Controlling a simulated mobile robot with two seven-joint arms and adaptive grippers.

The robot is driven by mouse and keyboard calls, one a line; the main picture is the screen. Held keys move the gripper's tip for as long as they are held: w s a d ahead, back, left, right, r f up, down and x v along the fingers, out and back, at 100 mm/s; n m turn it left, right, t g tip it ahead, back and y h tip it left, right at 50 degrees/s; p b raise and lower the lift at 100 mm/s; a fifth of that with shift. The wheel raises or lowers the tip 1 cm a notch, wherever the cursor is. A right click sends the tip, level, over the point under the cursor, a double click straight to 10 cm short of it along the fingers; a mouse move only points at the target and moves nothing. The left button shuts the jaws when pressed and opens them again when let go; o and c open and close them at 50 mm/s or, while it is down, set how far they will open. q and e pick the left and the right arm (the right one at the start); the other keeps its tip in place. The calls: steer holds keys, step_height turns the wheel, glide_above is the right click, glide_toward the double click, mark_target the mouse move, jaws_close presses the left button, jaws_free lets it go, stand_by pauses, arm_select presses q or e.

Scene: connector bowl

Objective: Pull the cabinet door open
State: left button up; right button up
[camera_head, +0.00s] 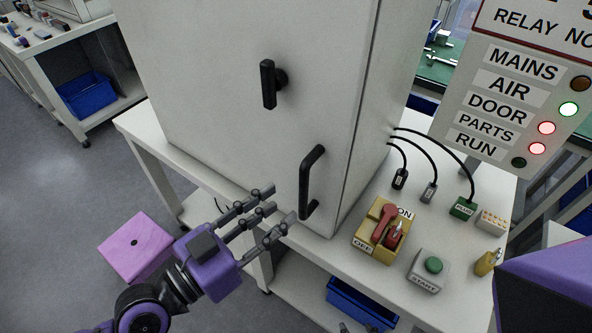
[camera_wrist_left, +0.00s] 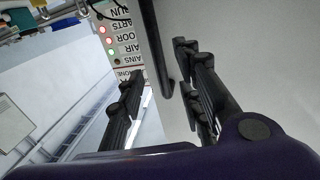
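The pale grey cabinet door (camera_head: 222,97) looks shut, with no gap visible along its edge. A black vertical bar handle (camera_head: 312,182) sits low on its right side, and a black turn latch (camera_head: 268,84) sits higher up, its lever pointing up and down. My left gripper (camera_head: 280,204) is open and empty, its fingertips just left of and below the handle's lower end. In the left wrist view, the handle (camera_wrist_left: 157,50) runs between the spread fingers, which seem apart from it.
On the bench right of the cabinet are a red-handled switch (camera_head: 383,226), a green START button (camera_head: 433,265) and cabled plugs (camera_head: 400,178). A sign panel with lamps (camera_head: 497,100) stands behind. A pink box (camera_head: 135,248) is at the lower left, near open floor.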

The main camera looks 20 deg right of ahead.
mark_target(300, 194)
arm_select(q)
steer(key=d, duration=0.1)
steer(key=d+r+p, duration=0.1)
steer(key=shift+w+d, duration=0.3)
steer(key=shift+w, duration=0.1)
steer(key=x, duration=0.2)
steer(key=p+x, duration=0.1)
steer(key=shift+w+d+f, duration=0.2)
steer(key=shift+w+f, duration=0.05)
steer(key=shift+w, duration=0.1)
steer(key=shift+w+d, duration=0.1)
steer(key=shift+d, duration=0.25)
steer(key=shift+d+f, duration=0.15)
steer(key=c, duration=0.8)
jaws_close()
arm_select(e)
steer(key=shift+w+a+r, duration=0.1)
steer(key=shift+a+r, duration=0.2)
steer(key=shift+r, duration=0.25)
steer(key=shift+w+a+r, duration=0.1)
steer(key=shift+a+r, duration=0.15)
steer(key=shift+r, duration=0.3)
